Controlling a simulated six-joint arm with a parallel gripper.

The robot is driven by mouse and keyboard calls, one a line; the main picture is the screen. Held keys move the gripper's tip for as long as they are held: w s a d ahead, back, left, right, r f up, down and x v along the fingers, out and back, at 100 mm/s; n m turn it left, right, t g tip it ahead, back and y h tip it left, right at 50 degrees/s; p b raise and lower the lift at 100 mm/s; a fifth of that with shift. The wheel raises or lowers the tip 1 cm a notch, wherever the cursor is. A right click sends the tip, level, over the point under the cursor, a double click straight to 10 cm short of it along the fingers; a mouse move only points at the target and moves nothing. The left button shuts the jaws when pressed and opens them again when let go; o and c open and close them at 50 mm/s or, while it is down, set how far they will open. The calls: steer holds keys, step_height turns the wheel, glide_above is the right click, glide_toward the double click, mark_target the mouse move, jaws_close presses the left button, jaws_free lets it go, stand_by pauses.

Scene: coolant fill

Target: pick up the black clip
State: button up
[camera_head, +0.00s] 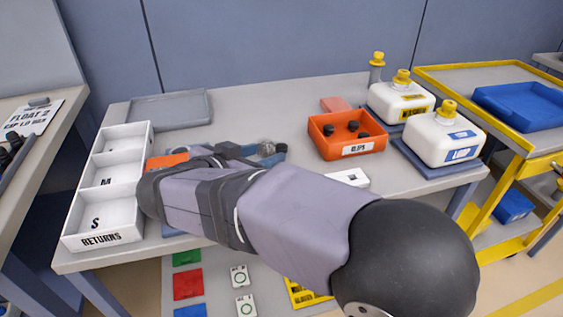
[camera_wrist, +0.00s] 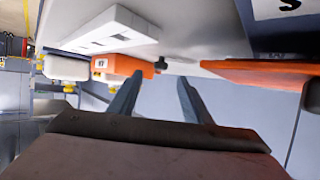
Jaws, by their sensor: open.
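An orange bin (camera_head: 322,147) with a white label stands at the right-centre of the table in the head view. Several small dark pieces (camera_head: 353,125) lie in it; I cannot tell whether any is the black clip. In the wrist view, an orange bin (camera_wrist: 128,68) shows beyond the fingers, small, beside a white slotted block (camera_wrist: 108,30). My gripper (camera_wrist: 160,76) is open, with nothing between its two fingers. In the head view my arm hides most of the gripper. A dark thing at the wrist view's right edge (camera_wrist: 314,95) is cut off and unclear.
A white RETURNS tray (camera_head: 103,226) with compartments stands at the left, with a grey tray (camera_head: 170,109) behind. White jugs (camera_head: 440,138) with yellow caps stand at right. An orange piece (camera_head: 167,160) lies partly behind my arm. A yellow-edged cart (camera_head: 490,65) stands farther right.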

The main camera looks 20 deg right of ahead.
mark_target(281, 146)
steer(key=shift+r+p+x, duration=0.2)
steer(key=shift+p+x, duration=0.25)
steer(key=shift+x, duration=3.2)
steer(key=shift+w, duration=0.1)
steer(key=c, duration=1.1)
